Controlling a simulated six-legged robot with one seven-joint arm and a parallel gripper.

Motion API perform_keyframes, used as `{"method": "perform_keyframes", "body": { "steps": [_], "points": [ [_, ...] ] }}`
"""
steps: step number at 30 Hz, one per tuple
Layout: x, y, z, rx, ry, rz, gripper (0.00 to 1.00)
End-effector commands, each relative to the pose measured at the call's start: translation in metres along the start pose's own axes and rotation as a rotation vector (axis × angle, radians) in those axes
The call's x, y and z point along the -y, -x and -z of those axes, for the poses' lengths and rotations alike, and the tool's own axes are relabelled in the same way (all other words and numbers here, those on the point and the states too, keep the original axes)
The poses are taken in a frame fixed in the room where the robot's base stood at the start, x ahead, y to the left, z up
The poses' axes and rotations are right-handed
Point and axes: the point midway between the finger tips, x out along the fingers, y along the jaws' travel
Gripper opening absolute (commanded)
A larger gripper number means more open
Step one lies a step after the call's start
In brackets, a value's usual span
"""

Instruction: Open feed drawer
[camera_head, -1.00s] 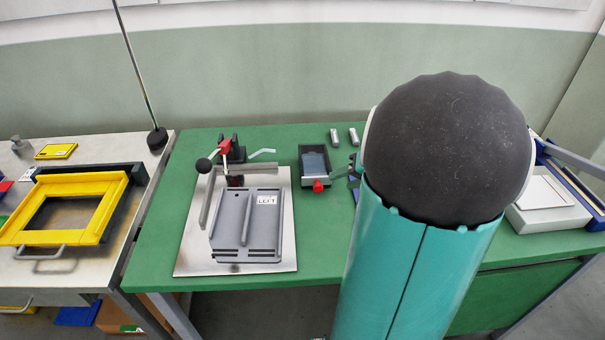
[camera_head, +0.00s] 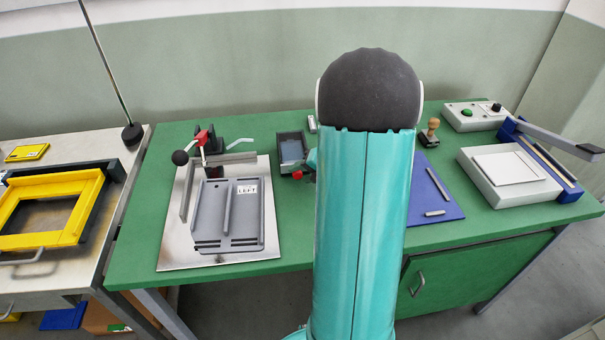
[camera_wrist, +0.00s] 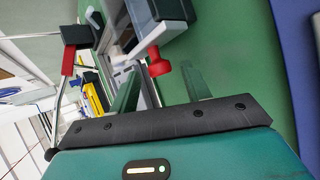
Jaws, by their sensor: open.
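A small dark open-topped box (camera_head: 291,148) sits toward the back of the green bench. A red knob (camera_head: 296,175) is at its front; this looks like the feed drawer. In the wrist view the red knob (camera_wrist: 158,63) points toward me, and the grey box (camera_wrist: 172,12) is partly cut off by the top edge. My gripper (camera_wrist: 160,80) is open, with one green finger on each side of the knob in the picture. I cannot tell whether they touch it. In the head view my arm hides most of the gripper.
A metal plate with a grey tray marked LEFT (camera_head: 228,215) and a red-handled clamp (camera_head: 203,138) stand left of the box. A blue mat (camera_head: 428,195), wooden stamp (camera_head: 430,130) and white device (camera_head: 508,176) are on the right. Bare green bench lies between.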

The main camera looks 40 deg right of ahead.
Motion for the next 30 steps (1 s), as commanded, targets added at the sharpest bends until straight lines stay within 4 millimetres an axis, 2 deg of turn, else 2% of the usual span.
{"method": "perform_keyframes", "body": {
  "steps": [3,11,18,30],
  "points": [
    [-0.0001,-0.0073,0.0002,-0.001,0.001,0.0,0.48],
    [0.0002,-0.0075,0.0001,0.0,0.0,0.0,0.48],
    [0.0004,-0.0073,0.0001,0.0,0.0,0.0,0.01],
    [0.0011,-0.0064,0.0014,0.0,-0.001,0.001,0.0]
  ]
}}
